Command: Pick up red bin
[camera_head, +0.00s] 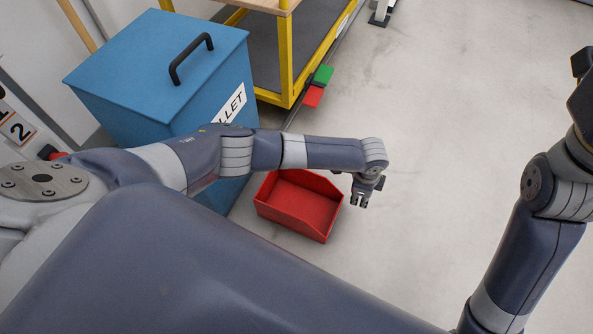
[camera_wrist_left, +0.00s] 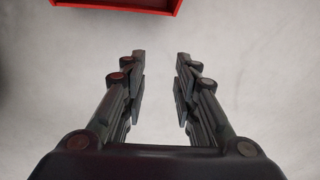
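The red bin (camera_head: 300,205) is an open-topped tray on the grey floor in the head view, beside the blue box. My left arm passes above it and hides part of its far side. My left gripper (camera_head: 361,201) hangs just right of the bin, apart from it in the picture. In the left wrist view, the edge of the red bin (camera_wrist_left: 130,5) shows at the top, beyond the fingers. There my left gripper (camera_wrist_left: 161,55) is open with nothing between its fingers. My right arm is at the right edge of the head view; its fingers are not visible.
A blue box (camera_head: 170,75) with a black handle stands left of the bin. A yellow-framed cart (camera_head: 285,55) stands behind, with a green block (camera_head: 323,75) and a red block (camera_head: 313,96) at its lower edge. Floor to the right is clear.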

